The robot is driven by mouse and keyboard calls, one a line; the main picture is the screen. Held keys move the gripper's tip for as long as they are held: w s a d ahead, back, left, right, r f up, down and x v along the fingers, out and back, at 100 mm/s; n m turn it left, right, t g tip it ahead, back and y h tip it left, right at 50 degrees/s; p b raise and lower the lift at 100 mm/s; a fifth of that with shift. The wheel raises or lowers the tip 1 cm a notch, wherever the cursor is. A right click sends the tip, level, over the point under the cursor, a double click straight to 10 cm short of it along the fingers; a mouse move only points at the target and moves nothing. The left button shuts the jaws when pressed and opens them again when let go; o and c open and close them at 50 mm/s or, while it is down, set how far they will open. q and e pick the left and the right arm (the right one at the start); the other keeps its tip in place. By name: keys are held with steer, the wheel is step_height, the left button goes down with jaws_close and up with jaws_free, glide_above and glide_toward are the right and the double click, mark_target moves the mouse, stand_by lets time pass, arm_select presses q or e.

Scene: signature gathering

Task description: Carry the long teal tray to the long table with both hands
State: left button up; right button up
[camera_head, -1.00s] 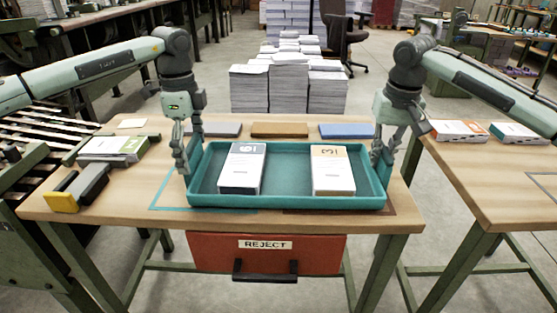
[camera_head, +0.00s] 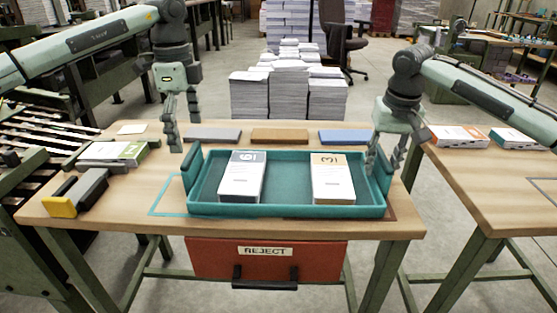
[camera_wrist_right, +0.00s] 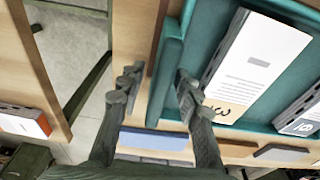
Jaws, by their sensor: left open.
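The long teal tray (camera_head: 287,211) rests on the wooden worktable in front of me, with two stacks of printed sheets, a "6" stack (camera_head: 242,178) and a "3" stack (camera_head: 332,180), inside. My left gripper (camera_head: 183,136) is open and empty, just above and behind the tray's raised left end. My right gripper (camera_head: 382,170) is open at the tray's right end. In the right wrist view, its fingers (camera_wrist_right: 155,88) stand apart on either side of the tray's end wall (camera_wrist_right: 163,80), with a gap to the outer finger.
A second wooden table (camera_head: 490,185) stands to the right, across a gap, with paper stacks (camera_head: 459,136). A yellow-and-grey tool (camera_head: 78,195) and a paper stack (camera_head: 113,152) lie left of the tray. A red REJECT drawer (camera_head: 265,262) hangs below the worktable.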

arm_select(q)
step_height(320, 180, up, 4)
steer(key=shift+r, duration=0.45)
arm_select(e)
steer(key=shift+r, duration=0.25)
steer(key=r, duration=0.3)
steer(key=s+r, duration=0.1)
steer(key=r, duration=0.7)
steer(key=shift+s+r, duration=0.2)
steer(key=shift+s, duration=0.2)
arm_select(q)
steer(key=shift+r, duration=0.15)
